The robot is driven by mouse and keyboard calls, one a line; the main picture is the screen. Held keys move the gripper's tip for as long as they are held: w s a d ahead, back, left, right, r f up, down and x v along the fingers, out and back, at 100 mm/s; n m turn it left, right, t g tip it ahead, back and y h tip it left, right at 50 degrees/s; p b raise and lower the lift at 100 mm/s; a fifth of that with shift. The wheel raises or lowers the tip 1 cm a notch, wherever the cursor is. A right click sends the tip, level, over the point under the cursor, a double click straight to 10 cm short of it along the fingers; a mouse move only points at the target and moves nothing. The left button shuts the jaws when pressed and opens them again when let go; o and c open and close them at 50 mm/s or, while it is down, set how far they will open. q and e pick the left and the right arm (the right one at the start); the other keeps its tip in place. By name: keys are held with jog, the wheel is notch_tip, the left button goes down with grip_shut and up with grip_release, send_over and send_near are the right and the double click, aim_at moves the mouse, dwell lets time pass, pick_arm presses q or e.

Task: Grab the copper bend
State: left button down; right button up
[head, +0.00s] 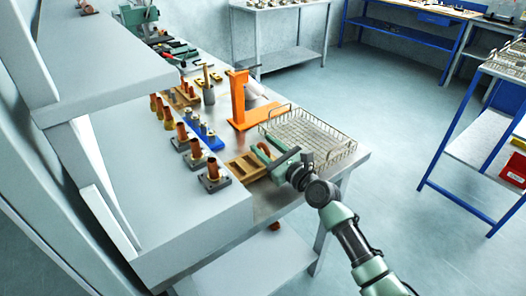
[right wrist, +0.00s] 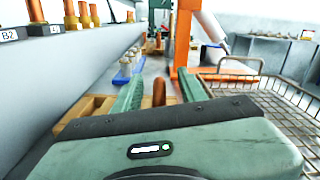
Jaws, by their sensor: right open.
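The copper bend (right wrist: 159,92) shows in the right wrist view as a brown-orange curved piece between the two green fingers of my right gripper (right wrist: 159,88). The fingers are apart, one on each side of it, with no clear contact visible. It appears to be at the wooden tray (right wrist: 92,104), which also shows in the head view (head: 238,167). In the head view my right gripper (head: 268,156) is over the right part of this tray, and the bend is hard to make out there. My left gripper is not in view.
A wire mesh basket (head: 318,138) stands close right of my right gripper. An orange stand (head: 238,98) rises behind it. On the left, a raised grey ledge carries several copper pieces on dark blocks (head: 214,183). A blue rack (head: 208,138) stands near the tray.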

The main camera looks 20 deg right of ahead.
aim_at(264, 146)
jog(key=x, duration=0.3)
jog(key=shift+f, duration=0.25)
jog(key=shift+w+a, duration=0.15)
jog(key=shift+w, duration=0.1)
jog(key=shift+c, duration=0.6)
grip_shut()
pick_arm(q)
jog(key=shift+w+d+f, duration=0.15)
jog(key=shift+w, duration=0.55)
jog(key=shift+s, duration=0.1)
pick_arm(e)
jog(key=shift+r, duration=0.15)
